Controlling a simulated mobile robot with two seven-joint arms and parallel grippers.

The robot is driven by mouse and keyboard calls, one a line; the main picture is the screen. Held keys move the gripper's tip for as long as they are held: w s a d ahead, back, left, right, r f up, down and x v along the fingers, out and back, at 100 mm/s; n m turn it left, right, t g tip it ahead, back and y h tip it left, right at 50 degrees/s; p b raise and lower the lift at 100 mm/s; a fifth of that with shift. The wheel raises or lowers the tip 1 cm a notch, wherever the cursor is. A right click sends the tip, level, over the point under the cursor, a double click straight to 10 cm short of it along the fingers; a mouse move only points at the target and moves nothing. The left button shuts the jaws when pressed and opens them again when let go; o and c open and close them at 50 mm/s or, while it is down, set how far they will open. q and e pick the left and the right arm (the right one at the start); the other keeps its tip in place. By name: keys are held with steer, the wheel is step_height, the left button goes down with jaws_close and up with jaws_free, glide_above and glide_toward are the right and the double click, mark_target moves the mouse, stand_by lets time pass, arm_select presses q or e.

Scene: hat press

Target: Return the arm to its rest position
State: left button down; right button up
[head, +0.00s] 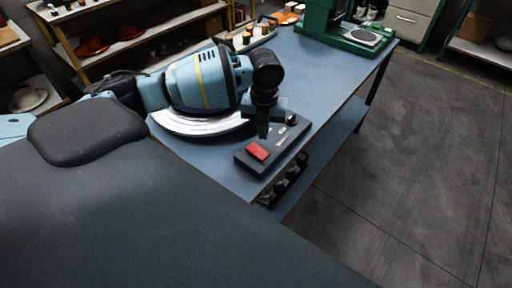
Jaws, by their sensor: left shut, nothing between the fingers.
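My left arm comes in from the left, low over the blue workbench (310,65). My left gripper (264,130) points down and is shut and empty. It appears just above a dark control box (289,139) with a red button (257,150). In the picture its fingertips lie just beyond the button; whether they touch the box I cannot tell. My right gripper is out of view.
A silver round plate (212,127) shows partly under my left arm. A green machine (331,32) stands at the bench's far end. A tray (246,39) of small items lies behind the arm. Shelves with red hats (91,46) line the back. The grey floor (400,150) at right is clear.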

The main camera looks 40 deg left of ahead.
arm_select(q)
steer(key=shift+f, duration=0.15)
steer(key=s+d+f+n+h, duration=0.3)
steer(key=s+d+f+n, duration=0.9)
steer(key=s+d, duration=0.45)
steer(key=s+a+f+n+y, duration=0.1)
steer(key=s+a+n, duration=0.2)
steer(key=s+n, duration=0.35)
steer(key=s+a+n+t+y, duration=0.1)
steer(key=s+a+n, duration=0.35)
steer(key=s, duration=0.25)
steer(key=s+a+f+n+y, duration=0.1)
steer(key=s+a+n, duration=0.2)
steer(key=s+n, duration=0.3)
steer(key=w+d+f+t+h, duration=0.1)
steer(key=w+f+t, duration=0.2)
steer(key=f+t, duration=0.1)
steer(key=w+d+f+t, duration=0.2)
steer(key=w+f+t, duration=0.1)
steer(key=f, duration=0.3)
steer(key=shift+w+d+t+h, duration=0.2)
steer(key=shift+d+t+h, duration=0.05)
steer(key=shift+t+h, duration=0.15)
steer(key=shift+a, duration=0.1)
